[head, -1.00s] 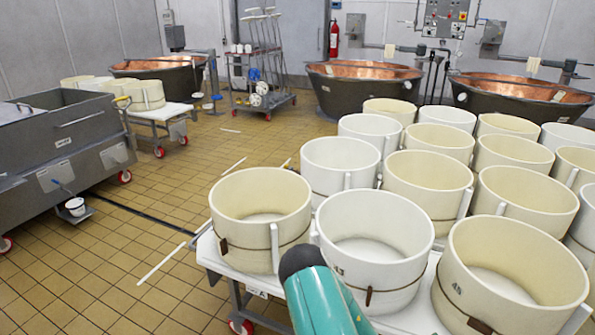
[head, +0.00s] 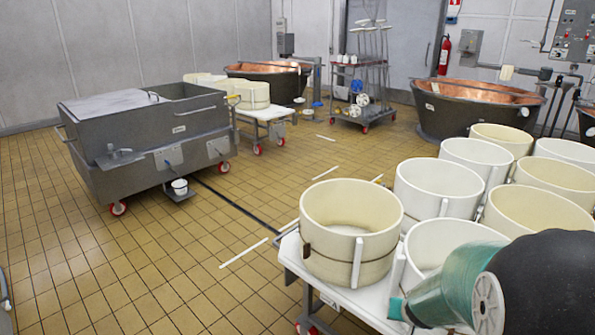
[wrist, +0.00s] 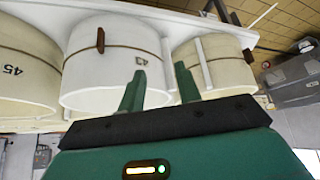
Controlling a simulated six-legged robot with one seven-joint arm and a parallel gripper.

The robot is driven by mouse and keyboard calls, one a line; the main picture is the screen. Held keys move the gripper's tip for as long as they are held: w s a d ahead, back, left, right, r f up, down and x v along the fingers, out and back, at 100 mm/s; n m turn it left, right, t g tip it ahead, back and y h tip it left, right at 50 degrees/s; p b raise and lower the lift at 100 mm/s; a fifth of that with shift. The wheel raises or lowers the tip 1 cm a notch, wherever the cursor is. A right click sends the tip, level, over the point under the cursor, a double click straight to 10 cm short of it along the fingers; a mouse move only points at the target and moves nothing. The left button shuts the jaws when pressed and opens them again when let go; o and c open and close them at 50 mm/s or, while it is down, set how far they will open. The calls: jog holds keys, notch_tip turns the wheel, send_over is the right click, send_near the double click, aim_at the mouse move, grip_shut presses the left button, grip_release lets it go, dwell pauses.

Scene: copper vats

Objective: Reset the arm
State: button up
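My gripper (wrist: 160,88) shows in the wrist view with its two green fingers spread apart and nothing between them. Beyond the fingers stand white and cream cheese moulds, one marked 43 (wrist: 110,65) and one marked 45 (wrist: 22,70); the picture is upside down. I cannot tell how far the fingertips are from them. In the head view, my teal and black arm (head: 450,285) crosses the lower right, in front of the moulds. The gripper itself does not show there.
A white table (head: 345,297) at right carries several round moulds, the nearest cream one (head: 350,215) at its left corner. A grey steel cart (head: 150,165) stands at left. Copper vats (head: 470,95) and a rack trolley (head: 360,85) stand behind. The tiled floor (head: 170,260) is mostly clear.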

jog(key=s+a+r+n+y, duration=0.1)
jog(key=s+a+r, duration=0.35)
jog(key=r, duration=0.25)
jog(key=s+a+r+n+y, duration=0.1)
jog(key=s+a+r+y, duration=0.15)
jog(key=a+r, duration=0.3)
jog(key=s+a+r+n+h, duration=0.1)
jog(key=s+a+r, duration=0.2)
jog(key=s+r, duration=0.5)
jog(key=s, duration=0.4)
jog(key=shift+g, duration=0.4)
jog(key=shift+s+d, duration=0.1)
jog(key=shift+d, duration=0.15)
